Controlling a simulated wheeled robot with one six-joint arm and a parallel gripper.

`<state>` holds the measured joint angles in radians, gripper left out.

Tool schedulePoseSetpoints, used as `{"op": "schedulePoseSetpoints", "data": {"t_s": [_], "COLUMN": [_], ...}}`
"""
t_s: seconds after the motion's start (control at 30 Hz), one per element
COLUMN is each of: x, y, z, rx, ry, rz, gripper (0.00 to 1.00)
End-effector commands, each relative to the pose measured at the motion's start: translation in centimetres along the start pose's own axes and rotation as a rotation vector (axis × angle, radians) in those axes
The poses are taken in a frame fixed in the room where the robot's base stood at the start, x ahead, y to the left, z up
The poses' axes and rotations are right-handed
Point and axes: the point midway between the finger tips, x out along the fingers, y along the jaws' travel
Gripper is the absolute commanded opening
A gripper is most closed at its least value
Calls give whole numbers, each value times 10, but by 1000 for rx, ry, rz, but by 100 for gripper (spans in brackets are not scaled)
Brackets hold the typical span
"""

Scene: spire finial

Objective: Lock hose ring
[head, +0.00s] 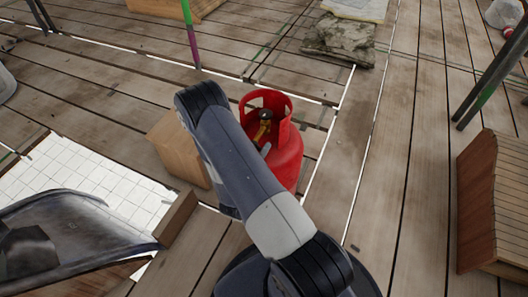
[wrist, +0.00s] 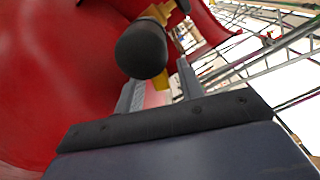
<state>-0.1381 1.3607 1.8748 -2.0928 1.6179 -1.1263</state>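A red gas cylinder (head: 287,160) stands upright on the planks in the head view, partly hidden by my arm. A dark valve with a yellow part (head: 264,128) sits inside its collar. In the wrist view the cylinder's red wall (wrist: 60,80) fills the left side. A rounded black piece (wrist: 142,48) stands close ahead, with a yellow part (wrist: 162,80) below and behind it. My gripper (wrist: 160,85) has its two grey fingers apart, with the yellow part showing between them. I cannot tell whether they touch it. No separate hose ring can be made out.
A cardboard-coloured box (head: 176,148) stands just left of the cylinder. A folded grey cloth bundle (head: 340,38) lies behind. A wooden slatted structure (head: 492,205) stands at the right.

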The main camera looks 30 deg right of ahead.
Motion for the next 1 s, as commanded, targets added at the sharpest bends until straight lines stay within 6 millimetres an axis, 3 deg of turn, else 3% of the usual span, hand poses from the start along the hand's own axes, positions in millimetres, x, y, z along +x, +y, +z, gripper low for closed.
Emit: {"op": "schedulePoseSetpoints", "data": {"t_s": [0.43,0.87,1.0], "x": [10,10,10], "y": [0,0,0], "z": [0,0,0], "rx": [-1,-1,-1], "ry": [-1,-1,0], "rz": [0,0,0], "gripper": [36,2,0]}}
